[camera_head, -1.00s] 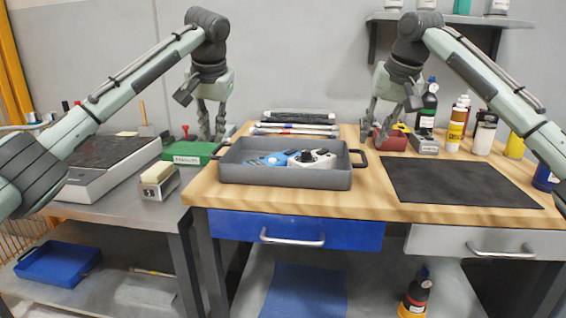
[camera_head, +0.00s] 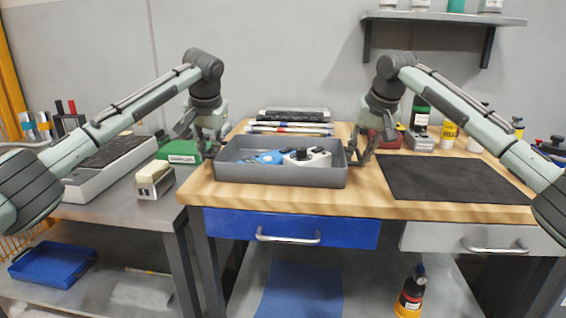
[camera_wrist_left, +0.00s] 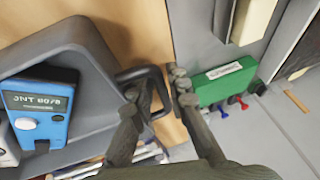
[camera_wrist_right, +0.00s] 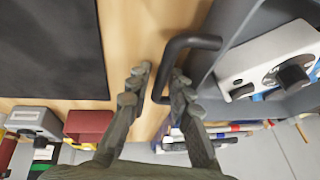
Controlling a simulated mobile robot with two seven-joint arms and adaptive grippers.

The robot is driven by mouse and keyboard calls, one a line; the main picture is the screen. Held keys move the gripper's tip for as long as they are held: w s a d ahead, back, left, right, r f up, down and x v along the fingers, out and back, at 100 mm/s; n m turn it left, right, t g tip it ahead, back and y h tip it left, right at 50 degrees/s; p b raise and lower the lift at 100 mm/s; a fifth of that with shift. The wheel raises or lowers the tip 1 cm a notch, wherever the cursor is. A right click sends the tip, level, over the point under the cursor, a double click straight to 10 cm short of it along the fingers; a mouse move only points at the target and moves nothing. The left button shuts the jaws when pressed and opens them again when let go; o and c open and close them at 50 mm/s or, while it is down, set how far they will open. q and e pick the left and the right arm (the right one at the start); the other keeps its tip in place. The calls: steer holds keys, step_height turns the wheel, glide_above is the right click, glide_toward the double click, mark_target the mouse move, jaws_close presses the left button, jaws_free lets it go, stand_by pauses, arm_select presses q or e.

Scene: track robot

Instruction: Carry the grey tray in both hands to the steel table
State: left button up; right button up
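The grey tray (camera_head: 282,175) sits on the wooden workbench (camera_head: 330,203), a black loop handle at each end. It holds a blue instrument (camera_wrist_left: 45,108) and a white device with a dark knob (camera_wrist_right: 268,72). My left gripper (camera_head: 213,150) is at the tray's left end; in the left wrist view its open fingers stand on either side of the left handle (camera_wrist_left: 158,78). My right gripper (camera_head: 358,157) is at the right end; in the right wrist view its open fingers straddle the right handle (camera_wrist_right: 178,44). The steel table (camera_head: 115,212) stands left of the bench.
On the steel table are a grey slab-topped unit (camera_head: 110,172), a small block holder (camera_head: 155,181) and a green box (camera_head: 180,150). A black mat (camera_head: 450,180) lies right of the tray. The table's front part is clear.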

arm_select(q)
steer(key=shift+c, duration=0.5)
arm_select(e)
steer(key=shift+c, duration=0.6)
arm_select(q)
jaws_close()
arm_select(e)
jaws_close()
arm_select(q)
steer(key=shift+r, duration=0.2)
arm_select(e)
steer(key=shift+r, duration=0.2)
